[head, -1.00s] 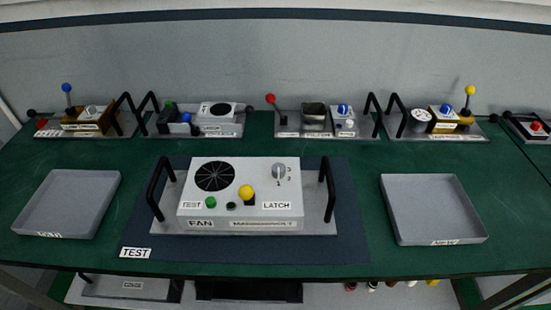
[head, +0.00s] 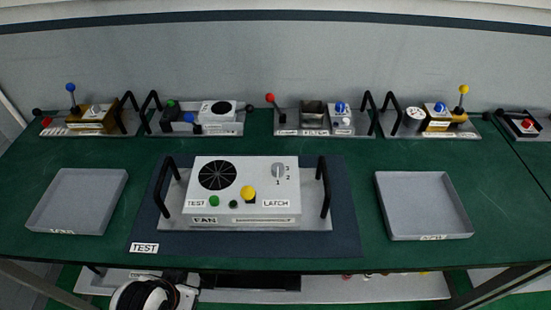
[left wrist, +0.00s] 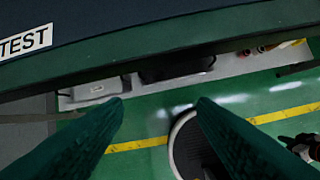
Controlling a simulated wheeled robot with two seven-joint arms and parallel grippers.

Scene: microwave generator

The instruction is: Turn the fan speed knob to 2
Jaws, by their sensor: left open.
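The white fan box (head: 243,190) sits on the dark test mat (head: 345,240) in the middle of the green table. Its grey fan speed knob (head: 278,170) is on the top right, beside the marks 1, 2 and 3; its exact setting is too small to tell. My right gripper is not in view.
Two black handles (head: 324,187) flank the fan box. Empty grey trays stand at the left (head: 76,201) and right (head: 423,205). Several other modules line the back of the table. A lower shelf (head: 330,286) shows under the front edge.

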